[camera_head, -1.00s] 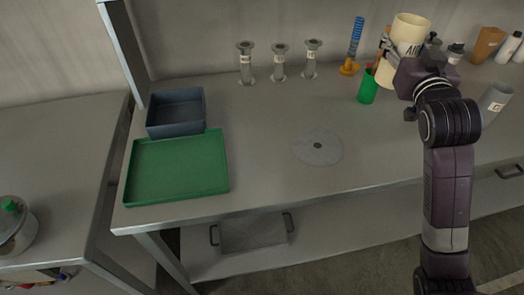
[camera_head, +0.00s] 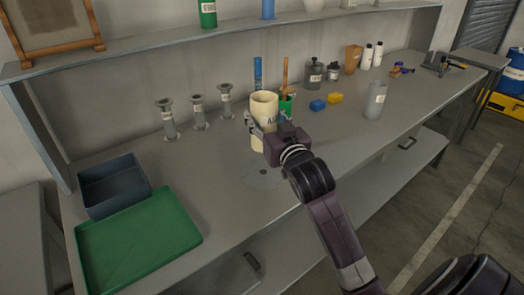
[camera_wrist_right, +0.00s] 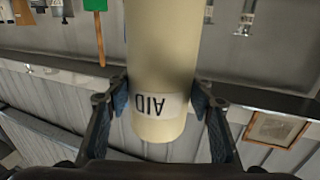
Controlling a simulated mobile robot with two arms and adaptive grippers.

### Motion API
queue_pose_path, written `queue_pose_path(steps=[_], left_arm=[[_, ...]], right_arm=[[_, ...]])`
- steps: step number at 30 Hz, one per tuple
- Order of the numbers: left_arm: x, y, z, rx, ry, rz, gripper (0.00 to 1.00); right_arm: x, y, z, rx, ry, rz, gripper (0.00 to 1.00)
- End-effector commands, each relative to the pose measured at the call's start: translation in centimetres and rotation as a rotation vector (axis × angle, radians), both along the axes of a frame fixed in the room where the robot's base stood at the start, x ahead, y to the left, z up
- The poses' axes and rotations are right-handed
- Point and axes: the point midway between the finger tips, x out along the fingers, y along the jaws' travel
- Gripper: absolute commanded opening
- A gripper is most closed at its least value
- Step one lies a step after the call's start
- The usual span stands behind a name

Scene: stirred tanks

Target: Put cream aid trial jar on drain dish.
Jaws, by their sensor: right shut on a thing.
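The cream AID trial jar (camera_head: 263,105) is held upright in my right gripper (camera_head: 262,122), above the bench. In the wrist view, the jar (camera_wrist_right: 158,60) with its white AID label sits between the two fingers (camera_wrist_right: 158,105), which press its sides. The drain dish (camera_head: 252,181) is a flat grey round disc with a dark centre hole on the bench. The jar appears just above and behind the dish in the head view; the exact height gap is hard to tell. My arm covers part of the dish's right side. My left gripper is not in view.
Several grey flanged cylinders (camera_head: 198,114) stand to the left. A green tray (camera_head: 140,240) and a blue-grey bin (camera_head: 113,186) are at left. Blue (camera_head: 317,105) and yellow (camera_head: 335,98) blocks lie right of the jar.

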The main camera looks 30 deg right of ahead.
Motion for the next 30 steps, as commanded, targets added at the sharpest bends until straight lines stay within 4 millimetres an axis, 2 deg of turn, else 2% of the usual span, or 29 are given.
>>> queue_pose_path(steps=[1, 4, 11, 18, 30], left_arm=[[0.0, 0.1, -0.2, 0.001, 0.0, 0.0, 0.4], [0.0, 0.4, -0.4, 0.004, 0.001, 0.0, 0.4], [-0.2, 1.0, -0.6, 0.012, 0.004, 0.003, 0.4], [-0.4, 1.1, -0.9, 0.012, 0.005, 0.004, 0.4], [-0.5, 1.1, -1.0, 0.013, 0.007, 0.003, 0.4]], right_arm=[[-0.1, 0.0, -1.6, 0.003, 0.004, 0.001, 0.22], [0.0, 0.0, -3.7, 0.002, 0.004, 0.0, 0.22], [0.0, 0.0, -5.8, 0.001, -0.001, 0.0, 0.22], [0.0, 0.0, -9.3, 0.002, 0.0, 0.0, 0.22], [0.0, 0.0, -9.9, 0.001, -0.002, 0.001, 0.22]])
